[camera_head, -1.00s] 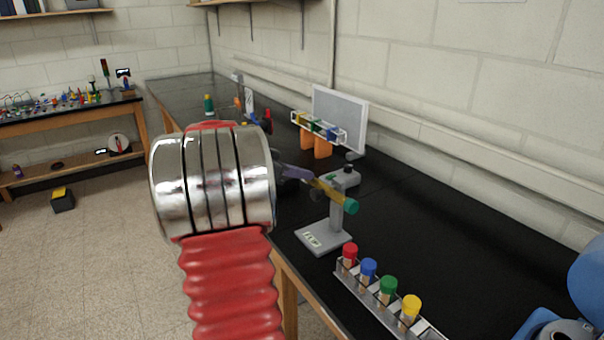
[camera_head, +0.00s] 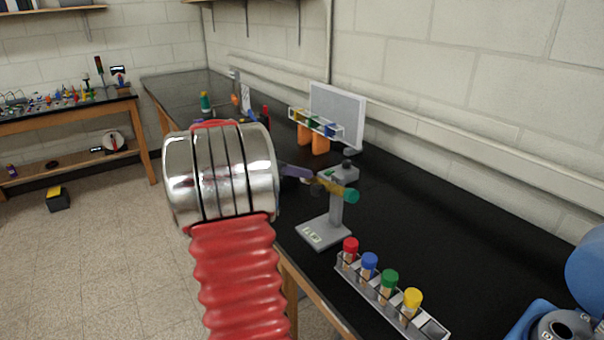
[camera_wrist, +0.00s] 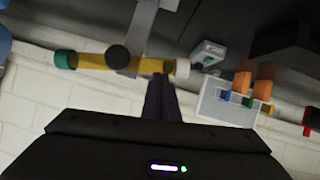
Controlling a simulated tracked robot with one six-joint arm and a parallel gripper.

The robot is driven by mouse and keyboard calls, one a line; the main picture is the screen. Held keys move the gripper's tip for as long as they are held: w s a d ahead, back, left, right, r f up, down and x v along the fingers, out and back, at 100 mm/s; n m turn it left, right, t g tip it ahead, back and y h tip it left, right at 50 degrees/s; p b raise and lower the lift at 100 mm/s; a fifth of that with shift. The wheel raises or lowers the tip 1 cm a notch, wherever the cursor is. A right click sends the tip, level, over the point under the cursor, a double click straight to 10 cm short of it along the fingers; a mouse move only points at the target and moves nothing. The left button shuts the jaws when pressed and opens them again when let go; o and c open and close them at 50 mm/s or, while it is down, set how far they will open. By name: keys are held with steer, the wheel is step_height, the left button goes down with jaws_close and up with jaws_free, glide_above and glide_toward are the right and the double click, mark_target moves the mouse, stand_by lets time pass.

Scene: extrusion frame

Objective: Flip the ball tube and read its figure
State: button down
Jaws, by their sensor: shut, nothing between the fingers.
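The ball tube (camera_head: 333,187) is a clear amber tube with a green cap (camera_head: 350,195) at its right end in the head view. It is held nearly level on a grey stand (camera_head: 336,212) on the black bench. In the wrist view the tube (camera_wrist: 92,62) runs across the top, with a dark round knob (camera_wrist: 117,56) at its middle and a white end cap (camera_wrist: 182,68). My gripper (camera_head: 308,174) is shut and empty. In the wrist view its fingertips (camera_wrist: 160,76) overlap the tube beside the white cap; I cannot tell if they touch. No figure is readable.
A rack (camera_head: 364,289) with several colour-capped tubes stands in front of the stand. A small grey device (camera_head: 340,174) sits behind it. The bench right of the stand is clear.

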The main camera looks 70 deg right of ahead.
steer(key=shift+w+r, duration=0.1)
steer(key=d+r+v, duration=0.1)
steer(key=r+v, duration=0.1)
steer(key=v, duration=1)
steer(key=shift+r, duration=0.2)
steer(key=c, duration=2.5)
jaws_free()
steer(key=shift+w, duration=0.15)
